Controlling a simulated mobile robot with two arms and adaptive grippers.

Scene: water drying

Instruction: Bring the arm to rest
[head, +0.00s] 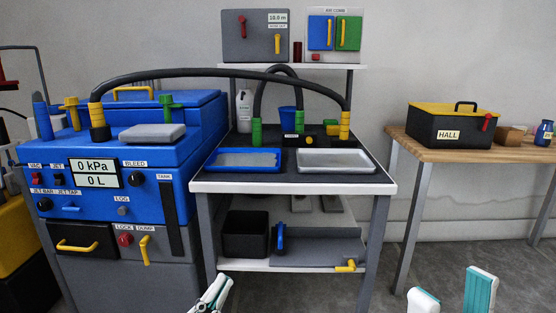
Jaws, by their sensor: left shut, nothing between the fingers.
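My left gripper (211,296) shows at the bottom edge, left of centre, in front of the bench. Its fingers are together with nothing between them. My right gripper (451,293) is at the bottom right, over the floor. Its two teal and white fingers stand apart, with nothing seen between them. Both grippers are low in the view and apart from the furniture in the picture. The rest of both arms is out of view.
A blue machine (150,190) stands at left. A bench (292,187) holds a blue tray (243,168) and a grey tray (335,168). A wooden table (450,152) at right bears a black box (450,137). Floor (440,240) is clear between bench and table.

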